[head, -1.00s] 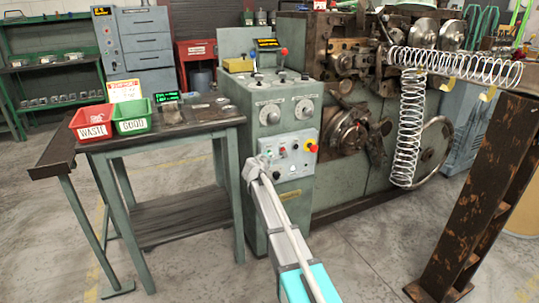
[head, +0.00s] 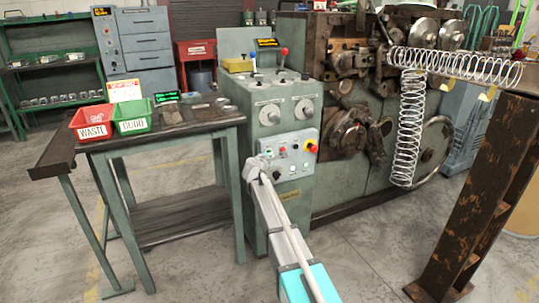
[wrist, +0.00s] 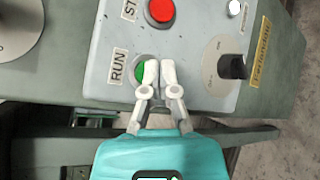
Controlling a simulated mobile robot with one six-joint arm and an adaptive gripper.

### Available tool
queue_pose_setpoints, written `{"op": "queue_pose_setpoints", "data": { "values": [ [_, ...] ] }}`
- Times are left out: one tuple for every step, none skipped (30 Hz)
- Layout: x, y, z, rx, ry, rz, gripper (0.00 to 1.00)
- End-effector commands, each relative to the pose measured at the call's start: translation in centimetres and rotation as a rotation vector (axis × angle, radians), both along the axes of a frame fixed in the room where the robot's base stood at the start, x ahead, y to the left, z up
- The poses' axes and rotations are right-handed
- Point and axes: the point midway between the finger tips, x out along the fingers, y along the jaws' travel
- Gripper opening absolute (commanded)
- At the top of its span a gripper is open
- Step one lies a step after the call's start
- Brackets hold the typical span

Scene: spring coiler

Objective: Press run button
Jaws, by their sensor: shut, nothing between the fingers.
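The green RUN button (wrist: 140,72) sits on the grey control panel (wrist: 115,40) beside its RUN label. My gripper (wrist: 160,68) is shut and empty. Its white fingertips overlap the right part of the button in the wrist view; I cannot tell whether they touch it. In the head view, my gripper (head: 254,168) is at the lower left of the light grey button panel (head: 298,162) on the green machine cabinet.
A red stop button (wrist: 160,11) is above the RUN button, and a black selector knob (wrist: 232,67) is to the right. A table (head: 170,133) with red and green bins stands left of the cabinet. A coiled spring (head: 410,130) hangs at the right.

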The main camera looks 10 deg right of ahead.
Motion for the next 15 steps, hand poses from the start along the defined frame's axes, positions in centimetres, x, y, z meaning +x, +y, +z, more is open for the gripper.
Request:
{"op": "queue_pose_setpoints", "data": {
  "values": [
    [-0.31,-0.06,-0.01,0.0,0.0,0.0,0.0],
    [-0.43,-0.09,-0.01,0.0,0.0,0.0,0.0],
    [-0.59,-0.13,-0.01,0.0,0.0,0.0,0.0],
    [-0.71,-0.15,-0.01,0.0,0.0,0.0,0.0],
    [-0.83,-0.18,-0.01,0.0,0.0,0.0,0.0],
    [-0.95,-0.22,-0.02,0.0,0.0,0.0,0.0],
    [-1.03,-0.23,-0.01,0.0,0.0,0.0,0.0],
    [-1.09,-0.25,-0.02,0.0,0.0,0.0,0.0],
    [-1.14,-0.26,-0.02,0.0,0.0,0.0,0.0],
    [-1.17,-0.27,-0.02,0.0,0.0,0.0,0.0],
    [-1.18,-0.27,-0.02,0.0,0.0,0.0,0.0],
    [-1.2,-0.28,-0.01,0.0,0.0,0.0,0.0],
    [-1.18,-0.27,-0.02,0.0,0.0,0.0,0.0],
    [-1.18,-0.28,-0.02,0.0,0.0,0.0,0.0],
    [-1.18,-0.28,-0.02,0.0,0.0,0.0,0.0]
  ]
}}
